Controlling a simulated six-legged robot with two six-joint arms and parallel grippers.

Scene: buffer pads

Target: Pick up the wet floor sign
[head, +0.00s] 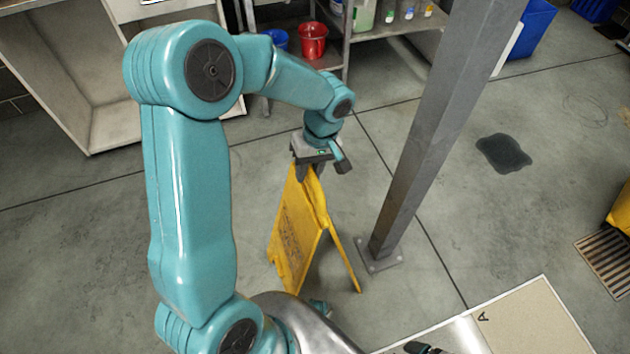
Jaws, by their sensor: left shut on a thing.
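The yellow wet floor sign (297,232) stands as a folded A-frame on the grey floor in the head view, left of a metal post. My left gripper (308,172) is at the top of the sign, shut on its upper edge. The sign's top is partly hidden behind the gripper. The sign's two panels are spread apart at the bottom. I cannot tell whether its feet touch the floor. My right gripper does not show clearly; only a small dark part is at the bottom edge.
A grey metal post (432,130) rises close to the right of the sign. A shelf (388,37) with red and blue buckets stands behind. A dark stain (503,153) and a floor drain (606,262) are at the right. A pale board marked A (535,325) is at the bottom right.

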